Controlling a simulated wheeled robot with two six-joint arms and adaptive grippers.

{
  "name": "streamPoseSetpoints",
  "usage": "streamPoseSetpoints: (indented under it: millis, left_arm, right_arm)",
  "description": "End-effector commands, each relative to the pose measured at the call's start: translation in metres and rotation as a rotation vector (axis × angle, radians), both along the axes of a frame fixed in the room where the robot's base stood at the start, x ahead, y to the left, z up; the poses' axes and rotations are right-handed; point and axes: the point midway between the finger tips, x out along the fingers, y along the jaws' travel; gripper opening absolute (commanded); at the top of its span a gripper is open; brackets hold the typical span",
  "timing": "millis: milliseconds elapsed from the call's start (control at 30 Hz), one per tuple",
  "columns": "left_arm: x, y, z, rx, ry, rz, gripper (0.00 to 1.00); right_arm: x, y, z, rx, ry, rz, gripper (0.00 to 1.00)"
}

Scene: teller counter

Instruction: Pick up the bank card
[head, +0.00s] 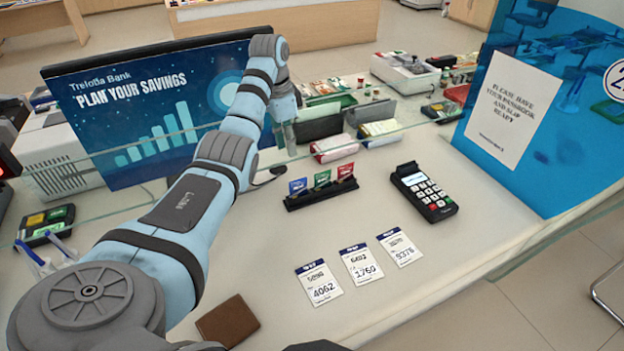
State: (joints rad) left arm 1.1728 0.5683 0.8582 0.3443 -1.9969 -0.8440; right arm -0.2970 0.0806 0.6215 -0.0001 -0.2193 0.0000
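Three small upright cards, blue (298,186), green (322,178) and red (345,171), stand in a black holder (321,194) on the counter. They look like bank cards, but their print is too small to read. My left arm reaches up from the lower left and bends down at its wrist, behind and left of the holder. My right gripper is out of view.
A card terminal (424,192) stands right of the holder. Several numbered paper slips, one here (319,283), and a brown wallet (228,321) lie in front. A glass panel crosses behind, with a savings screen (150,120) at left and a blue sign panel (540,110) at right.

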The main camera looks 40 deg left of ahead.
Motion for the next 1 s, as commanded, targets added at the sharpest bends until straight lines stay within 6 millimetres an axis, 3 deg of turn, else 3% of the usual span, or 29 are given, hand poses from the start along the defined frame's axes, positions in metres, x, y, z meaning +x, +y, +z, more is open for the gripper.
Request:
streamPoseSetpoints:
  millis: [167,333,500,700,800,1000]
  left_arm:
    - [0.002,-0.003,-0.029,-0.001,0.004,-0.002,0.25]
    - [0.009,-0.007,-0.075,-0.001,0.004,-0.006,0.25]
    - [0.013,-0.008,-0.098,-0.002,0.002,-0.005,0.25]
    - [0.022,-0.009,-0.135,-0.002,0.004,-0.002,0.25]
    - [0.023,-0.008,-0.145,-0.001,0.003,-0.001,0.25]
    - [0.023,-0.008,-0.143,0.001,0.001,-0.002,0.25]
  right_arm:
    - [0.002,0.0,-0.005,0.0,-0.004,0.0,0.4]
    - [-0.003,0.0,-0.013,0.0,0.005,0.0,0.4]
    - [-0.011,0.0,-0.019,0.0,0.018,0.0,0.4]
    - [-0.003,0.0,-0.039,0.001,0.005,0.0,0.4]
    - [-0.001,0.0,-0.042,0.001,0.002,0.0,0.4]
    - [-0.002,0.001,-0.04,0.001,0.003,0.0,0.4]
